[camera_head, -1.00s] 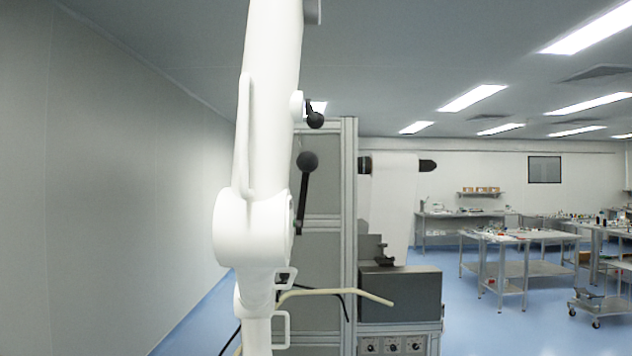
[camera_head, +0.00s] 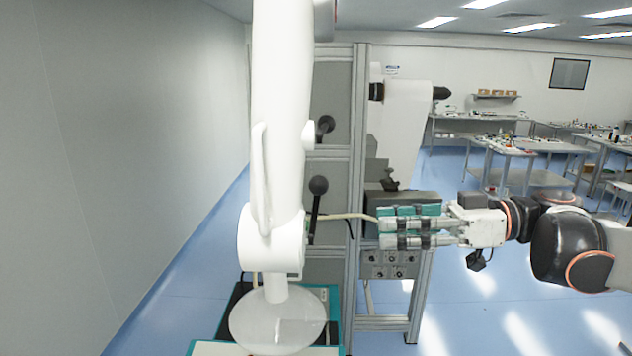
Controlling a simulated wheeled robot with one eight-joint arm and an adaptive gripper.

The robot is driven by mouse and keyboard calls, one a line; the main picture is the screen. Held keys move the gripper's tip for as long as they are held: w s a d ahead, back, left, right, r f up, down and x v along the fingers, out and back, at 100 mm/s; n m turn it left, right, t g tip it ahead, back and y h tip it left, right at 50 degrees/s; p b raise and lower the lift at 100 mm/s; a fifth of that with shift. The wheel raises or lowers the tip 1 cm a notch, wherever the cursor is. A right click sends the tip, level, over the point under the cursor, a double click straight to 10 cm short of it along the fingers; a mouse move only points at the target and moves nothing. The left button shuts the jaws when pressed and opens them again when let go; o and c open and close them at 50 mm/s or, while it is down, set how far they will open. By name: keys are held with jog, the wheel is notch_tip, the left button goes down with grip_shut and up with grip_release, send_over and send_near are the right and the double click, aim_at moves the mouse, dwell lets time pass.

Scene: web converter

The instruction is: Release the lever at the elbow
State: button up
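A tall white jointed arm (camera_head: 281,90) stands upright left of centre. At its elbow (camera_head: 268,238), a dark lever (camera_head: 315,210) with a black ball knob points up on the right side. A second black-knobbed lever (camera_head: 325,125) sits higher on the same side. My gripper (camera_head: 381,228) comes in from the right. Its teal-and-grey fingers point left, spread apart and empty. In the picture, the fingertips are right of the elbow lever and a little lower than its knob, with a gap between them. Whether they are at the same depth, I cannot tell.
Behind the white arm stands a metal-framed machine (camera_head: 359,150) with a white roll (camera_head: 405,110) and a knobbed control panel (camera_head: 390,264). A thin pale rod (camera_head: 345,216) shows behind the lever. A grey wall (camera_head: 120,160) closes the left. Workbenches (camera_head: 520,150) stand at the back right.

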jog(key=w+a+r+y+p, duration=0.1)
jog(key=a+r+p, duration=0.1)
jog(key=a, duration=0.9)
jog(key=shift+w+r+n+t, duration=0.2)
jog(key=shift+r+n+t, duration=0.1)
jog(key=shift+r+n, duration=0.1)
jog(key=shift+a, duration=0.1)
jog(key=shift+c, duration=0.6)
grip_shut()
